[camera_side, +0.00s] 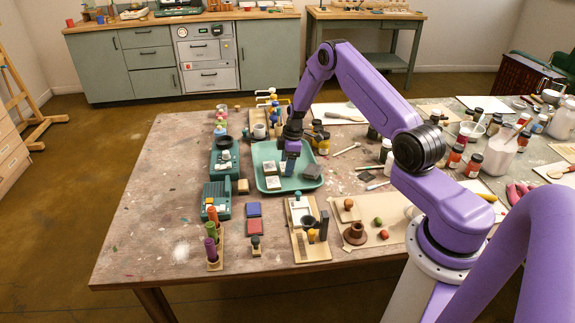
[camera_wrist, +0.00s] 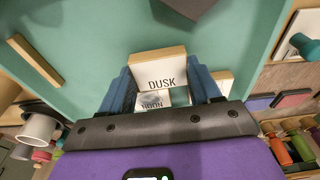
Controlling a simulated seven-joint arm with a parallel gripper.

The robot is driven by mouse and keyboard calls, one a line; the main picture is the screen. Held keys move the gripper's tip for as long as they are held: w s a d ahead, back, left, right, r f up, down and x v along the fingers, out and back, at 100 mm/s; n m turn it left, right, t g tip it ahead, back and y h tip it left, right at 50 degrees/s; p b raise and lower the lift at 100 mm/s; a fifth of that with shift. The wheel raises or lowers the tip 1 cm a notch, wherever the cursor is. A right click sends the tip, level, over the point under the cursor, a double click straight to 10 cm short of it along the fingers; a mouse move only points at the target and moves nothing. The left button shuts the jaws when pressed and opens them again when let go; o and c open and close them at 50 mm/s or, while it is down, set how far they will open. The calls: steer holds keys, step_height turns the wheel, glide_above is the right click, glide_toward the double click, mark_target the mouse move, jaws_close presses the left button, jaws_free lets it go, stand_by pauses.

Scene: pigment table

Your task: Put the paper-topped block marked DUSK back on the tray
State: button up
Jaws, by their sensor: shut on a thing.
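The DUSK block (camera_wrist: 160,76) has a white paper top and pale wooden sides. My gripper (camera_wrist: 160,86) is shut on it, one blue finger on each side. In the side view my gripper (camera_side: 291,150) is over the teal tray (camera_side: 297,184), which also fills much of the wrist view (camera_wrist: 90,45). I cannot tell whether the block touches the tray floor. A paper-topped block marked NOON (camera_wrist: 152,103) shows between my fingers, partly hidden. In the side view two paper-topped blocks lie left of my gripper, one farther back (camera_side: 271,168) and one nearer (camera_side: 272,183).
A dark grey block (camera_side: 312,171) sits in the tray's right part, also at the wrist view's top edge (camera_wrist: 185,8). Teal devices (camera_side: 216,200) stand left of the tray. Wooden stands (camera_side: 310,245) and coloured pads (camera_side: 254,227) lie in front. Jars (camera_side: 320,140) stand behind right.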

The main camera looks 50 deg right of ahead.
steer(key=shift+f, duration=0.35)
steer(key=shift+f, duration=0.1)
steer(key=o, duration=1.1)
